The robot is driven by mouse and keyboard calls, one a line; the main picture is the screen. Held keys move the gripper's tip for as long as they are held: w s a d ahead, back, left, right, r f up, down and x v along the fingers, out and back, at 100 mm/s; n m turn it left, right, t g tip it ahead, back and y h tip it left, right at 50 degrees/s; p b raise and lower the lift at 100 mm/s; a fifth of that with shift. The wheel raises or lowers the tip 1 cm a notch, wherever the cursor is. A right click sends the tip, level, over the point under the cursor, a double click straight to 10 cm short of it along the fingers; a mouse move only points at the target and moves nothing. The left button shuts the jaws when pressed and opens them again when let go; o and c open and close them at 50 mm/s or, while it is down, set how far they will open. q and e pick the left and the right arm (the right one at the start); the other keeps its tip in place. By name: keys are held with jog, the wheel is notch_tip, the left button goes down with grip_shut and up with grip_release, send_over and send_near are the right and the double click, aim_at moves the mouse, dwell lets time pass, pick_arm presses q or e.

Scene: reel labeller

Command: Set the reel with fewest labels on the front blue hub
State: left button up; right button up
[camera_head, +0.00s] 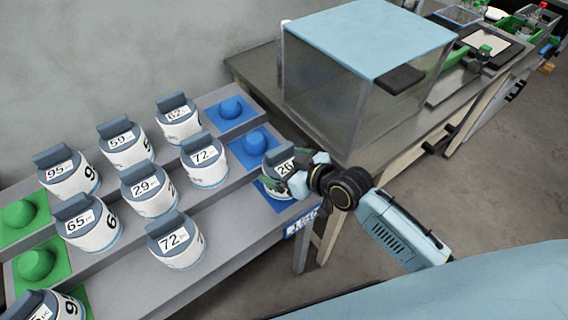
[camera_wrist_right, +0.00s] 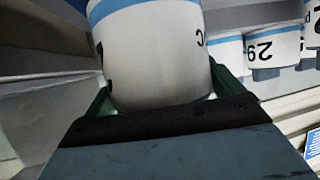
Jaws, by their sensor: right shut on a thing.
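The reel marked 26 (camera_head: 282,162) is at the right end of the front step, over the front blue pad (camera_head: 264,189). It looks upright. My right gripper (camera_head: 288,178) is shut on its sides, green fingers around the white body; the reel also fills the middle of the right wrist view (camera_wrist_right: 155,55). The front blue hub itself is hidden by the reel, and I cannot tell whether the reel is fully down. Two other blue hubs are bare: the middle one (camera_head: 255,142) and the back one (camera_head: 231,108). My left gripper is not in view.
Several reels stand on the stepped rack, among them 62 (camera_head: 178,122), a 72 (camera_head: 205,162), 29 (camera_head: 148,192) and 95 (camera_head: 70,175). Green hubs (camera_head: 20,213) are at left. A clear-sided box with a blue top (camera_head: 365,40) stands close behind my right gripper.

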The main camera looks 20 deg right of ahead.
jog(key=shift+f+b, duration=0.4)
jog(key=shift+f, duration=0.25)
dwell(0.4)
jog(key=o, duration=0.8)
jog(key=shift+c, duration=0.2)
jog(key=p+v, duration=0.4)
jog(key=shift+s+d+r, duration=0.15)
jog(key=shift+s+r, duration=0.05)
jog(key=shift+r, duration=0.05)
jog(key=p+v, duration=0.4)
jog(key=v, duration=0.2)
jog(key=shift+s, duration=0.2)
jog(key=shift+d, duration=0.15)
